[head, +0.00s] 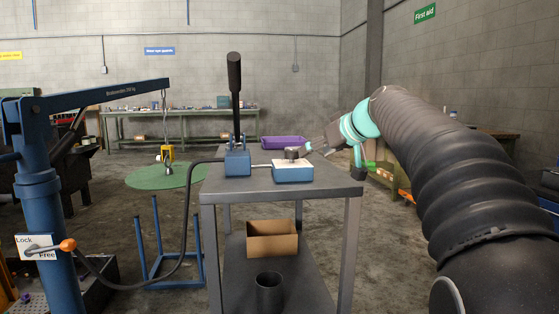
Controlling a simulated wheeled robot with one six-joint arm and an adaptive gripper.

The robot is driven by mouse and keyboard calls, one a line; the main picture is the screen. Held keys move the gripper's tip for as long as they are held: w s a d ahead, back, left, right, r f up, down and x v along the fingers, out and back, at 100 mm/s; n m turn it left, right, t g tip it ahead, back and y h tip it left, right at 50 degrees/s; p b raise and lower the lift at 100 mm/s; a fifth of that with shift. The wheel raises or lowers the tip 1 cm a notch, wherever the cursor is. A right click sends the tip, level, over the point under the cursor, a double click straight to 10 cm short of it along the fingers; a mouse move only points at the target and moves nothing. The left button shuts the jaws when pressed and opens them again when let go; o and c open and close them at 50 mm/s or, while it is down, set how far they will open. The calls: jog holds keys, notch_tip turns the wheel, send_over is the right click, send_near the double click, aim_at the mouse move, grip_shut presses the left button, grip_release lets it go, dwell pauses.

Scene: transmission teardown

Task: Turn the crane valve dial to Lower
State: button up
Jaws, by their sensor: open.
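The crane valve is a blue block (293,175) with a white top plate on the near right part of a grey cart. A dark round dial (295,153) sits on the plate. The lettering on the plate and the dial's pointing direction are too small to read. My gripper (306,150) comes in from the right, just above and beside the dial. It is open, with its fingertips close to the dial's right side. I cannot tell whether they touch it.
A blue pump with a tall black lever (235,95) stands left of the valve. A black hose (178,265) runs from it to the blue crane (45,210). A purple tray (283,142) lies behind. A cardboard box (271,240) sits on the lower shelf.

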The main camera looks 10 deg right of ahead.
jog(key=n+t, duration=0.1)
send_near(292, 151)
jog(key=shift+y, duration=0.3)
jog(key=x, duration=1)
jog(key=shift+w+d+f, duration=0.15)
jog(key=shift+w+d, duration=0.05)
jog(key=shift+w, duration=0.25)
jog(key=c, duration=1.2)
